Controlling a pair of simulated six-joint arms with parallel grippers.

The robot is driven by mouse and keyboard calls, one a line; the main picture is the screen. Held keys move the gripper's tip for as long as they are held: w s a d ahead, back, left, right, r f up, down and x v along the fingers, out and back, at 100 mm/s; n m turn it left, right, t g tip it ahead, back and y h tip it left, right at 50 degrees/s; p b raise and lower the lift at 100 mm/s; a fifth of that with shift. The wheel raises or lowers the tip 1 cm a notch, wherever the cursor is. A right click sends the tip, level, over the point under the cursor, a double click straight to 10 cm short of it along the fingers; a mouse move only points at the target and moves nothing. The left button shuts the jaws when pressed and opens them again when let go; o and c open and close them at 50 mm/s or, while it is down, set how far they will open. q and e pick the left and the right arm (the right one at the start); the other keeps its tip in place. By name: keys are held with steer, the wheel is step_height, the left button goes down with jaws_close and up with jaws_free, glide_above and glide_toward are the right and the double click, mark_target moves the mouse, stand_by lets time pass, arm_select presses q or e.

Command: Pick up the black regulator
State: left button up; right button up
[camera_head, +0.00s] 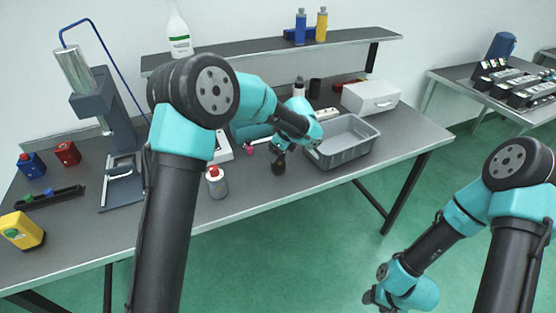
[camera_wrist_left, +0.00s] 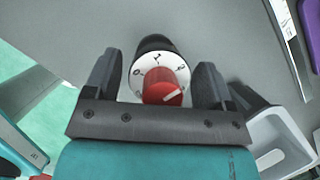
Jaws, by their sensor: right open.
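The black regulator (camera_wrist_left: 158,44) has a white dial face and a red knob (camera_wrist_left: 162,88). In the left wrist view it stands on the grey table between the two dark fingers of my left gripper (camera_wrist_left: 157,80). The fingers are open, one on each side, with a narrow gap at the left; contact at the right is unclear. In the head view my left gripper (camera_head: 279,158) is low over the table, left of the grey bin, and the regulator is hard to make out there. My right gripper (camera_head: 372,297) hangs off the table at the lower right, open and away from the regulator.
The grey bin (camera_head: 345,158) stands right of my left gripper; it also shows in the left wrist view (camera_wrist_left: 283,130). A white box (camera_head: 370,97) is behind the bin.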

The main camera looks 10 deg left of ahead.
arm_select(q)
steer(key=c, duration=0.9)
steer(key=shift+r, duration=0.1)
steer(key=shift+r, duration=1.3)
steer(key=s+d, duration=0.1)
steer(key=s, duration=0.4)
steer(key=s+d+r, duration=0.1)
steer(key=s, duration=0.4)
steer(key=s+d+r, duration=0.1)
steer(key=s, duration=0.4)
steer(key=shift+s+d+r, duration=0.1)
steer(key=shift+s+d, duration=0.2)
steer(key=shift+d, duration=0.05)
